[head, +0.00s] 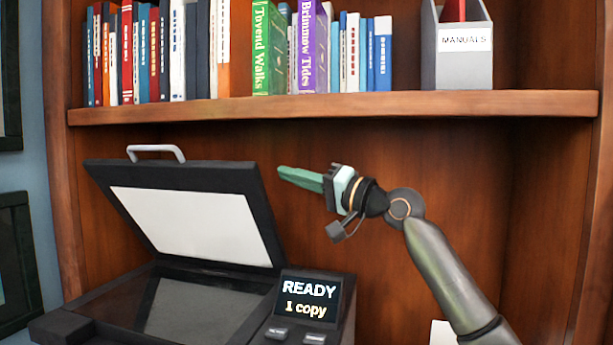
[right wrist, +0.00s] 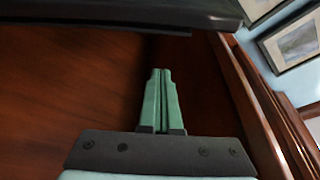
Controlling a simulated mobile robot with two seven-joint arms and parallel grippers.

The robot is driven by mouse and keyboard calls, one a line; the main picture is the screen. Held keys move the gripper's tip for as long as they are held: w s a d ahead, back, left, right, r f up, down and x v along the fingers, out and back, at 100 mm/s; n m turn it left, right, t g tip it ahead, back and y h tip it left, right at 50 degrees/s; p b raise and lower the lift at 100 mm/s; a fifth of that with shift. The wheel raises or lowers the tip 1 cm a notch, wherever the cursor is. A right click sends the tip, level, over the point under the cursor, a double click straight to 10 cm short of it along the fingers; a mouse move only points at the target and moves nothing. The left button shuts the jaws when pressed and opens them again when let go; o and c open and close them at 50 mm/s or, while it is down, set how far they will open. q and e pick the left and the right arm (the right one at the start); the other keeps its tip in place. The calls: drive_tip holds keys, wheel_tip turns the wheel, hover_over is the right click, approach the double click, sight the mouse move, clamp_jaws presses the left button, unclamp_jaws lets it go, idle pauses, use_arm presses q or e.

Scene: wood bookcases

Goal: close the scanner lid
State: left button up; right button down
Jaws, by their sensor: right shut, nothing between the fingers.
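The scanner (head: 80,318) stands in the bookcase at the lower left of the head view. Its lid (head: 190,222) is tilted up and open, with a white inner pad and a grey handle (head: 156,153) on its top edge. The glass bed shows below it. The small screen (head: 304,299) reads "READY 1 copy". My right gripper (head: 282,173) is shut and empty, just right of the lid's upper right corner and apart from it. In the right wrist view its green fingers (right wrist: 161,75) are together, with a dark edge, likely the lid, across the top. My left gripper is not in view.
A wooden shelf (head: 340,106) runs above the scanner and my right gripper. It carries several books and a grey "MANUALS" holder (head: 464,62). The space right of the scanner is mostly bare back panel. Picture frames hang on the wall at left.

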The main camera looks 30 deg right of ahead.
sight(270, 207)
drive_tip(key=w+a, duration=0.2)
drive_tip(key=a, duration=0.1)
drive_tip(key=shift+w+a+f, duration=0.1)
drive_tip(key=shift+w+f, duration=0.05)
drive_tip(key=shift+f, duration=0.2)
drive_tip(key=shift+s+a+f, duration=0.45)
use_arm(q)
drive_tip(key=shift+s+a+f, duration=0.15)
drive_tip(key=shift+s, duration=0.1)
use_arm(e)
drive_tip(key=shift+s, duration=0.1)
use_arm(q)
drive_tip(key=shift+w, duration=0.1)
